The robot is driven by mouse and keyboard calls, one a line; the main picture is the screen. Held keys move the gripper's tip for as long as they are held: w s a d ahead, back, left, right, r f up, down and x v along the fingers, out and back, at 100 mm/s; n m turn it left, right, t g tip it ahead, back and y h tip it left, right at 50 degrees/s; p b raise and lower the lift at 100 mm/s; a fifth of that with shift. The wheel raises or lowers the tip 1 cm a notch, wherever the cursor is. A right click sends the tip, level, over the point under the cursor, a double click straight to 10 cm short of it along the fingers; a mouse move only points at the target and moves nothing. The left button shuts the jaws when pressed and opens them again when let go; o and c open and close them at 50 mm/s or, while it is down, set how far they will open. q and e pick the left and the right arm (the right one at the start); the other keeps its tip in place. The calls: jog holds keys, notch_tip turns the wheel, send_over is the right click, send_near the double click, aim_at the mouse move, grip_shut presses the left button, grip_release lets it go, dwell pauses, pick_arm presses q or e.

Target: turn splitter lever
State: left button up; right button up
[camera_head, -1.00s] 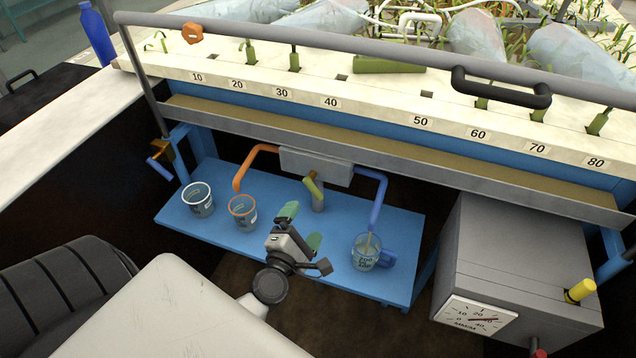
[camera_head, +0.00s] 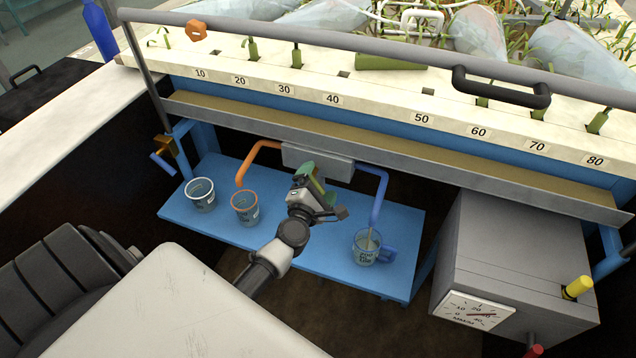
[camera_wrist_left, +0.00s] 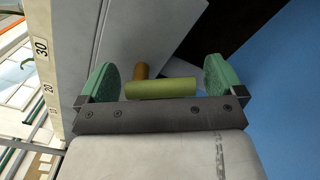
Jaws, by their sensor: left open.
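The splitter lever shows in the left wrist view as a yellow-green bar (camera_wrist_left: 162,88) on a brown stem (camera_wrist_left: 140,72). In the head view it is mostly hidden behind my left gripper (camera_head: 317,184), below the grey splitter box (camera_head: 330,165). The left gripper is open, with one green finger on each side of the bar. A gap shows between the bar and each finger. An orange pipe (camera_head: 255,156) bends down on the box's left, a blue pipe (camera_head: 377,195) on its right. My right gripper is not in view.
A blue shelf (camera_head: 320,255) below carries a white-rimmed cup (camera_head: 201,196), an orange-rimmed cup (camera_head: 245,208) and a blue-handled jug (camera_head: 365,248) under the blue pipe. A grey cabinet with a dial (camera_head: 478,311) stands at the right. A metal trough edge runs above the box.

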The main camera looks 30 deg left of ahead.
pick_arm(q)
jog(key=shift+c, duration=0.3)
jog(key=c, duration=0.9)
jog(key=shift+o, duration=0.2)
jog(key=shift+m, duration=0.3)
jog(key=m, duration=0.1)
jog(key=m+p, duration=0.1)
jog(key=m, duration=0.1)
jog(key=shift+a+f, duration=0.2)
jog(key=shift+f, duration=0.05)
jog(key=shift+s+a+f+m+p, duration=0.15)
jog(key=shift+m+p, duration=0.1)
jog(key=shift+m, duration=0.5)
jog(key=shift+w+a+f+m+p, duration=0.1)
jog(key=shift+m+p, duration=0.1)
jog(key=shift+m, duration=0.55)
jog(key=shift+s, duration=0.1)
jog(key=o, duration=0.9)
